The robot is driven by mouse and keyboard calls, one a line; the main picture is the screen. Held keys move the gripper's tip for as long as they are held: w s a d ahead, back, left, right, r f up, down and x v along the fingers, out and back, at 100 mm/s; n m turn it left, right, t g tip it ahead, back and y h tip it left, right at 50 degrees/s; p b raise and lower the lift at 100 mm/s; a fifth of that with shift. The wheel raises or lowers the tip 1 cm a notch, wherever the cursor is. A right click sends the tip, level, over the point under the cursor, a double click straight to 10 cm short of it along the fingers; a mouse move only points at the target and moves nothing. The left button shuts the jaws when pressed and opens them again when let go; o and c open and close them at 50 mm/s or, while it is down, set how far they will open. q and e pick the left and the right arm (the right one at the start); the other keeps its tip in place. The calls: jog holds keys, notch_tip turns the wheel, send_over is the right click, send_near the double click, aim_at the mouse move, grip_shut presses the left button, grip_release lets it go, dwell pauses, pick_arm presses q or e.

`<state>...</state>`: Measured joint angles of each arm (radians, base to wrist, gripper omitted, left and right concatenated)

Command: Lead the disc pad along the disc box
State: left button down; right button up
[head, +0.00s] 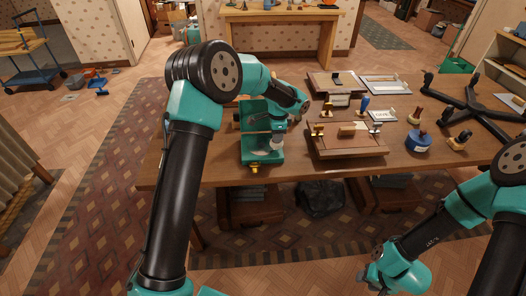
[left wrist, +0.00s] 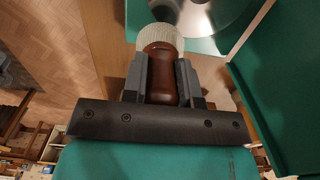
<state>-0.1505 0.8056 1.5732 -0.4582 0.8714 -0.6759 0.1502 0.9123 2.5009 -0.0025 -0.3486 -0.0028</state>
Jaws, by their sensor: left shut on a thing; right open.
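The disc box (head: 262,158) is a green, open-fronted stand at the left part of the table, with a shiny silver disc (left wrist: 208,14) against its green wall in the left wrist view. My left gripper (left wrist: 160,80) is shut on the brown wooden handle of the disc pad (left wrist: 162,62), whose pale ribbed end points at the disc. In the head view the pad (head: 278,144) shows as a small pale shape at the box's right side; I cannot tell whether it touches the disc. My right gripper (head: 372,278) is open and empty, low at the bottom right, in front of the table.
A wooden tray (head: 345,150) with several small tools stands right of the box. Stamps, a blue round pot (head: 418,141) and a black stand (head: 470,103) fill the table's right. The table's far left corner is clear. Cases and a dark bag (head: 320,197) lie below.

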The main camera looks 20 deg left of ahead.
pick_arm(q)
jog(key=shift+r, duration=2.4)
